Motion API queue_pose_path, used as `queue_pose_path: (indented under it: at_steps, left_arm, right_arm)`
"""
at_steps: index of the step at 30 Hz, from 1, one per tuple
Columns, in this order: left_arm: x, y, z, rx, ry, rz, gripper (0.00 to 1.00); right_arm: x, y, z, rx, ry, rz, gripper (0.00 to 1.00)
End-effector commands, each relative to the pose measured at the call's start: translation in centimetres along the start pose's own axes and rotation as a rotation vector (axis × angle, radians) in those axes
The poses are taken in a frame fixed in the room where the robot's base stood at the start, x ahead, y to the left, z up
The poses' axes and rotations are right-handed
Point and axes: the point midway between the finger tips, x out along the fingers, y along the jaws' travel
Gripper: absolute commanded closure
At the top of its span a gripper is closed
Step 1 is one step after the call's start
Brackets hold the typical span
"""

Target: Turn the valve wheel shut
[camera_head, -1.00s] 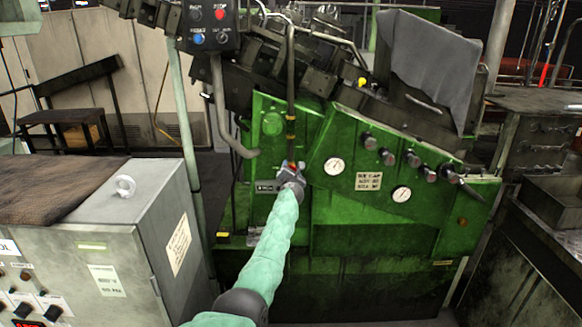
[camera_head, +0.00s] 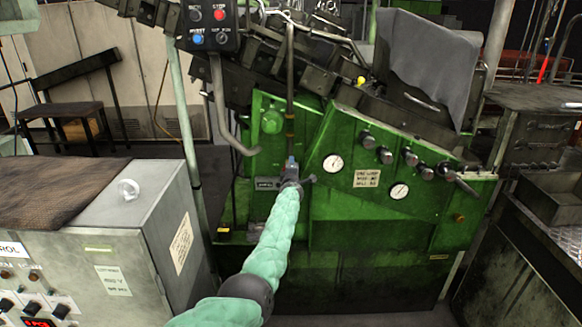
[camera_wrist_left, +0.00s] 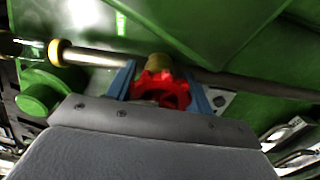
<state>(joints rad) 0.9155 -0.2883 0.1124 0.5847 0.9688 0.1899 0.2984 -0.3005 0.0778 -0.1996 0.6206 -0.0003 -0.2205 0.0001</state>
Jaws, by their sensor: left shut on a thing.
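The valve wheel (camera_wrist_left: 158,86) is a red scalloped handwheel, seen in the left wrist view in front of a brass-coloured valve body on a horizontal pipe. My left gripper (camera_wrist_left: 160,74) has one blue finger on each side of the wheel and is shut on it. In the head view my left gripper (camera_head: 291,163) is at the vertical pipe on the front of the green machine (camera_head: 360,225). There the gripper hides the wheel. My right gripper is in neither view.
The machine front carries two gauges (camera_head: 333,163) and several dark knobs. A grey control cabinet (camera_head: 150,215) stands at the left. A button box (camera_head: 209,25) hangs above on a bent arm. A metal bin (camera_head: 548,195) is at the right.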

Motion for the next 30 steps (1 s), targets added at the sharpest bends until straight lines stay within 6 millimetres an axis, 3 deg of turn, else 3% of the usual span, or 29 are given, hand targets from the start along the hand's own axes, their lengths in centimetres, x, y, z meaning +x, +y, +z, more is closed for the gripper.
queue_pose_path:
  at_steps: [15, 30]
  left_arm:
    - [-0.09, -0.52, 0.11, 0.431, -0.002, -0.003, 0.71]
    - [-0.12, -0.72, 0.06, 0.594, -0.003, -0.004, 0.71]
  right_arm:
    - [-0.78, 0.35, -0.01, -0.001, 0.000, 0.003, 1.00]
    - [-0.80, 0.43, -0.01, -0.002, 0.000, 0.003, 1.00]
